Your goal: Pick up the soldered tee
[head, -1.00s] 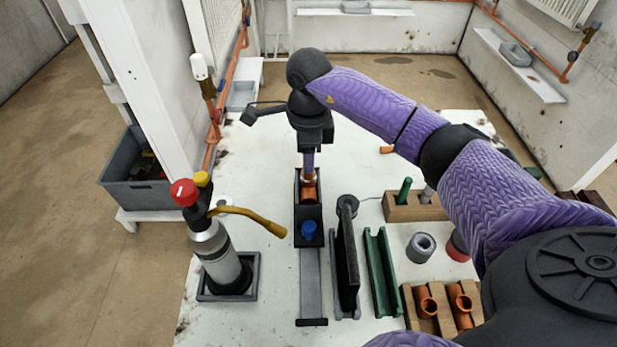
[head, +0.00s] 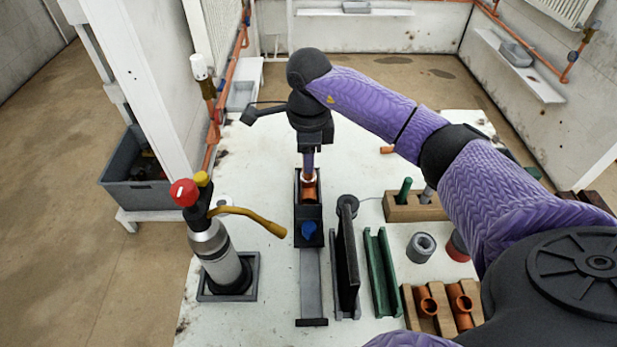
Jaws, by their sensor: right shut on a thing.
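The soldered tee (head: 309,193) is a copper fitting lying in the black holder (head: 309,214) with the blue knob, near the middle of the white table. My right gripper (head: 309,172) points straight down over the holder and is shut on the upper part of the tee. The tee still sits within the holder's walls as far as I can see; its underside is hidden. My left gripper is not in view.
A gas torch (head: 222,255) with a curved brass nozzle stands in a grey tray at left. A black upright rail (head: 347,260), a green channel (head: 381,270), wooden blocks with copper fittings (head: 441,306) and a grey ring (head: 421,246) stand at right. A grey crate (head: 135,190) is far left.

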